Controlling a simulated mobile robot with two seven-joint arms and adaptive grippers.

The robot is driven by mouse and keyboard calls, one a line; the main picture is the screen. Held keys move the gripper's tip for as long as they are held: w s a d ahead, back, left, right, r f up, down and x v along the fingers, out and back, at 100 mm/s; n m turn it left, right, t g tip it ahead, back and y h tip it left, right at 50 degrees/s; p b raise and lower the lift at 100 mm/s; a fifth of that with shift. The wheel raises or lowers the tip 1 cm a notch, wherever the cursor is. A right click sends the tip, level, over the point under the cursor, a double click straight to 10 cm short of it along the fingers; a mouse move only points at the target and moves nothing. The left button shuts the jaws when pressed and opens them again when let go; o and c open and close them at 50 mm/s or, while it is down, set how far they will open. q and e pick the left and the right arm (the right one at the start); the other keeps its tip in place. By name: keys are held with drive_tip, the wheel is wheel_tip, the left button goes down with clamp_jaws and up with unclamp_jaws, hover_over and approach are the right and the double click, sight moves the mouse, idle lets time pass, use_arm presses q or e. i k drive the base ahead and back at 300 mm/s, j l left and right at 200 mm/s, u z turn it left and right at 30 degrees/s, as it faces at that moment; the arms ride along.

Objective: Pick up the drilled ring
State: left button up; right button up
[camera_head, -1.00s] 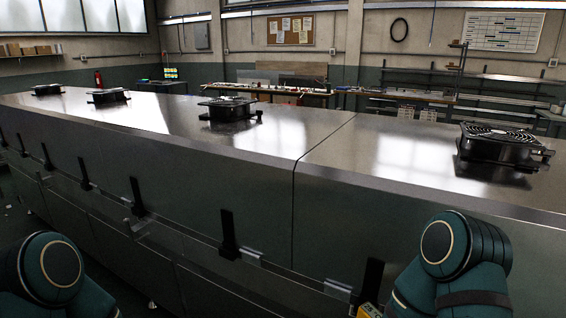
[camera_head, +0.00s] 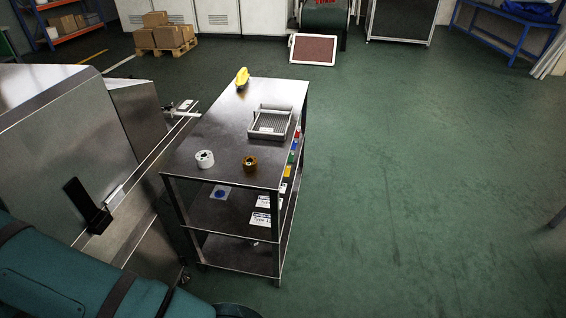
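Two small ring-like pieces sit apart near the front edge of a metal cart's (camera_head: 225,120) top. One is a white ring (camera_head: 205,159) with a dark centre, at the left. The other is a brown-gold ring (camera_head: 250,163) with a dark centre, to its right. Both are too small for me to tell which one is drilled. Neither of my grippers is in view; only a teal part of my arm shows at the lower left.
A steel machine (camera_head: 75,130) with a side rail stands left of the cart. Boxes on a pallet (camera_head: 166,33) stand at the back. The green floor (camera_head: 420,170) to the right is clear.

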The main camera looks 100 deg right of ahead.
sight(249, 164)
drive_tip(key=z, duration=3)
drive_tip(key=l+u, duration=0.1)
drive_tip(key=u, duration=0.25)
drive_tip(key=i+l+u, duration=0.1)
drive_tip(key=u, duration=0.25)
drive_tip(key=l+u, duration=0.1)
drive_tip(key=u, duration=0.25)
drive_tip(key=l+u, duration=0.25)
drive_tip(key=l, duration=0.2)
drive_tip(key=l+u, duration=0.25)
drive_tip(key=l, duration=0.25)
drive_tip(key=i, duration=0.05)
